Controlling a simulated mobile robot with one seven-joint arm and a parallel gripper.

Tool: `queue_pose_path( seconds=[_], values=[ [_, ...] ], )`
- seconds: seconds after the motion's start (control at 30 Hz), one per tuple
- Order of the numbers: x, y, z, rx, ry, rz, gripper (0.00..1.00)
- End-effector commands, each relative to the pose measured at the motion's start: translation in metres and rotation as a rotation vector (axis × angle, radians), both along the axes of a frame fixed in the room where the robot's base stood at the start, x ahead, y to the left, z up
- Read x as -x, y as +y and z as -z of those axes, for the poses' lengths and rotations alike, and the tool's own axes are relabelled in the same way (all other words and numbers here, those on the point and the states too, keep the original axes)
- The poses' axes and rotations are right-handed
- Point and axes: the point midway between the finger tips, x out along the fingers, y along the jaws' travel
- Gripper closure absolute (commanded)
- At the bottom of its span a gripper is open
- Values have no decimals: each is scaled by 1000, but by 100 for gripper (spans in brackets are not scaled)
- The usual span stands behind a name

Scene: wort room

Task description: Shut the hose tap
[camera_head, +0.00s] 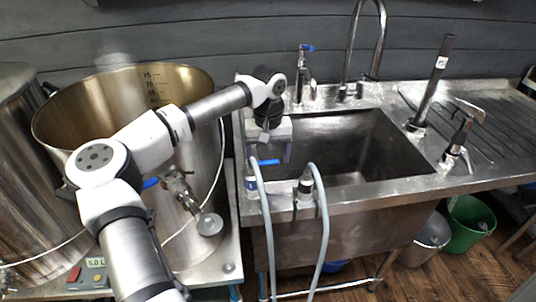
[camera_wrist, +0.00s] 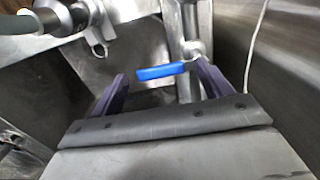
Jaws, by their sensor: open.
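The hose tap has a blue lever (camera_head: 267,162) that sticks out to the right above the left grey hose (camera_head: 262,200), at the sink's front left corner. In the wrist view the blue lever (camera_wrist: 160,72) lies crosswise between my fingertips and joins a metal fitting (camera_wrist: 194,48) at its right end. My gripper (camera_head: 271,150) points down just above the lever. It also shows in the wrist view (camera_wrist: 161,76), with its two purple fingers apart and nothing clamped. I cannot tell whether either finger touches the lever.
A second hose (camera_head: 323,215) hangs to the right. The steel sink (camera_head: 340,150) lies behind. A large pot (camera_head: 195,90) with its own blue-handled valve (camera_head: 178,182) stands to the left, close to my arm. An upright pipe (camera_head: 433,85) and a lever tap (camera_head: 461,140) stand on the right.

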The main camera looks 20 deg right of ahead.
Motion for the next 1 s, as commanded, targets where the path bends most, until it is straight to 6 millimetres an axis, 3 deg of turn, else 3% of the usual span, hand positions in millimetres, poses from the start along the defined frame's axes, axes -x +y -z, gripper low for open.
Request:
queue_pose_path(
  seconds=[0.27,0.8,1.0],
  values=[
    [-1,0,-8,2,-2,-3,22],
    [0,0,-117,1,-2,-1,22],
    [0,0,-136,0,0,0,22]
  ],
)
